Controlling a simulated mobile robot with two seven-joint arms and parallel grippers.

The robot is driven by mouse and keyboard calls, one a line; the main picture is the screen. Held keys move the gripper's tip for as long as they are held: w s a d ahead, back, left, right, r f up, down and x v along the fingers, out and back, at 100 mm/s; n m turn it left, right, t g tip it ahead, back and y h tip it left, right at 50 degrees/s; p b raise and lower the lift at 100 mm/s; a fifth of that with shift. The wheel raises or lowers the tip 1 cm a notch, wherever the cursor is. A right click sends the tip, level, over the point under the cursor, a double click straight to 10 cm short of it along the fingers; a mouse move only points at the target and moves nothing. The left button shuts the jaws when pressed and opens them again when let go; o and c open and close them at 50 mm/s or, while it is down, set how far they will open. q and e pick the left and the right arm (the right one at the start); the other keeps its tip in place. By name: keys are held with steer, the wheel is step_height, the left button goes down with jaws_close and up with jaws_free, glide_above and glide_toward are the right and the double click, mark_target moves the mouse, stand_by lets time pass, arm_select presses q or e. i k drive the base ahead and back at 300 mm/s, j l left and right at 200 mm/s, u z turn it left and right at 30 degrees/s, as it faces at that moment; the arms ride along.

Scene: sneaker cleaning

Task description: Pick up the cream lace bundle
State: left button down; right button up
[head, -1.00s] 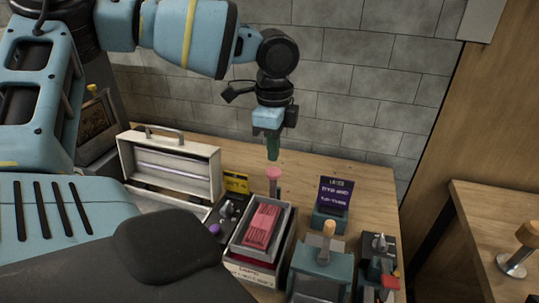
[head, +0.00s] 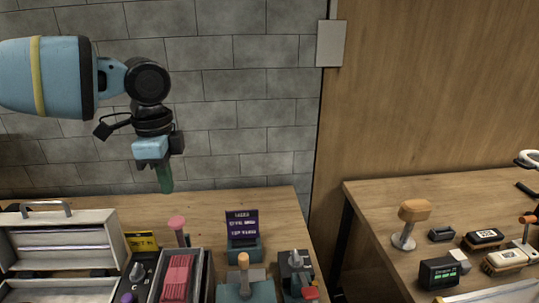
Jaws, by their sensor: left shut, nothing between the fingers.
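My left gripper (head: 164,178) hangs pointing down in front of the grey block wall, above the back of the left table. Its green fingers are shut with nothing between them. I cannot make out a cream lace bundle in the head view. A pink-red bundle or block (head: 176,277) lies in a grey tray (head: 201,270) below the gripper, at the bottom of the picture. A dark sign (head: 242,224) with small lettering stands in a teal holder behind it. My right gripper is not in view.
An open cream case (head: 60,242) is at the left, with a pink-topped tool (head: 178,226) and a teal device (head: 245,288) to its right. A second table (head: 372,200) at the right holds a wooden-knobbed stand (head: 409,216), brushes (head: 484,238) and a green display box (head: 440,272). A gap separates the tables.

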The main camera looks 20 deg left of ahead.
mark_target(175, 288)
steer(key=k, duration=1.5)
